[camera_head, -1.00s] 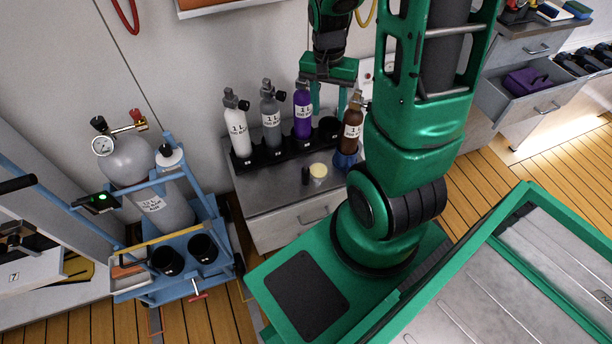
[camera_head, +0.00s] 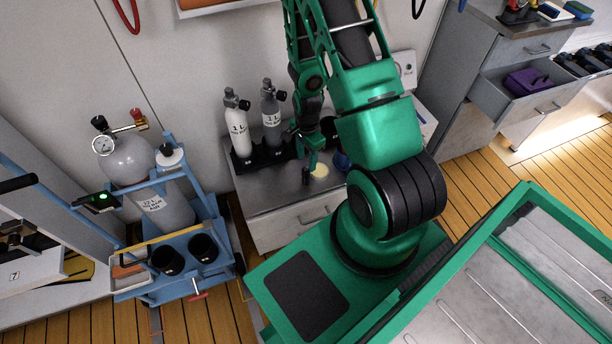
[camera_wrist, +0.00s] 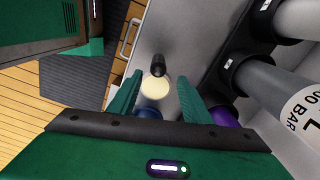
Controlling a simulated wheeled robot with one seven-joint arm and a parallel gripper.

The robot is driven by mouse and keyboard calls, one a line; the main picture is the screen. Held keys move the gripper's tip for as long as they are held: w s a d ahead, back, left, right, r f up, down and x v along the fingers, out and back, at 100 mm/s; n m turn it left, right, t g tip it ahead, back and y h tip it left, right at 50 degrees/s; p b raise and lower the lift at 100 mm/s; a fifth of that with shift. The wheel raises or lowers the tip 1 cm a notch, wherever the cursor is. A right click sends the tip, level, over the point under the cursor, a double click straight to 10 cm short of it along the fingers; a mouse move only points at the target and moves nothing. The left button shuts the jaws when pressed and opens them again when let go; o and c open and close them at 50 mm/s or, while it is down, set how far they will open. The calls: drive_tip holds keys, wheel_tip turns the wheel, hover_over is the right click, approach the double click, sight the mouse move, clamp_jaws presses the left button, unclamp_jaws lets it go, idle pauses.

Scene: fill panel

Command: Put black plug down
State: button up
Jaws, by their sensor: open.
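The black plug (camera_head: 305,178) stands on the grey cabinet top near its front edge, beside a round cream disc (camera_head: 321,170). In the wrist view the small dark plug (camera_wrist: 157,66) shows just past the cream disc (camera_wrist: 155,89), by the fingertips. My gripper (camera_head: 309,167) is low over the cabinet top at the plug. Its two green fingers stand apart in the wrist view (camera_wrist: 159,80), with the plug and disc showing in the gap. Nothing is gripped. Whether a finger touches the plug I cannot tell.
A white bottle (camera_head: 237,129) and a grey bottle (camera_head: 271,118) stand in a black rack behind the gripper. A purple bottle (camera_wrist: 224,116) shows in the wrist view. A blue object (camera_head: 341,160) is right of the disc. A blue cart (camera_head: 185,290) stands left.

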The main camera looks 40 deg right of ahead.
sight(306, 176)
wheel_tip(306, 176, down, 5)
drive_tip(key=shift+s+a+f, duration=0.1)
drive_tip(key=shift+f, duration=1.2)
drive_tip(key=shift+s+a+f, duration=0.1)
drive_tip(key=shift+f, duration=1.2)
clamp_jaws()
